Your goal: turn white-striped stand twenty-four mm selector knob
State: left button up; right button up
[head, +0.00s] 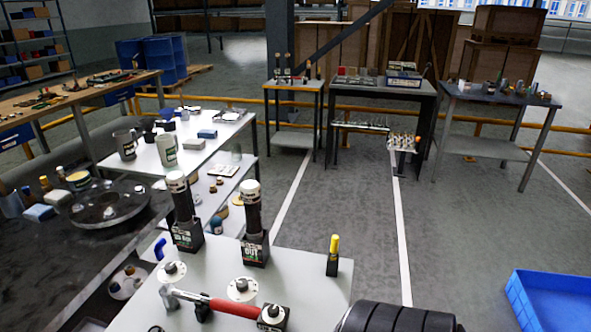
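No selector knob can be clearly identified as the twenty-four mm one. On the near white table (310,283), two black posts with white tops, a left post (184,205) and a right post (253,215), stand upright on black blocks with small labels, too small to read surely. Near the front edge are round white-and-metal knob-like pieces, a left one (172,272) and a middle one (242,289), and a dark block with a round top (272,317). I cannot tell which bears white stripes. Neither gripper is in view.
A red-handled hammer (222,305) lies among the knob-like pieces. A yellow-topped black block (333,254) stands at the table's right. A blue crate (555,300) is at lower right. A white table with mugs (185,150) stands behind left. The floor to the right is open.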

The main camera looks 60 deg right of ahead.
aim_at(242, 284)
jog(key=z, duration=1.65)
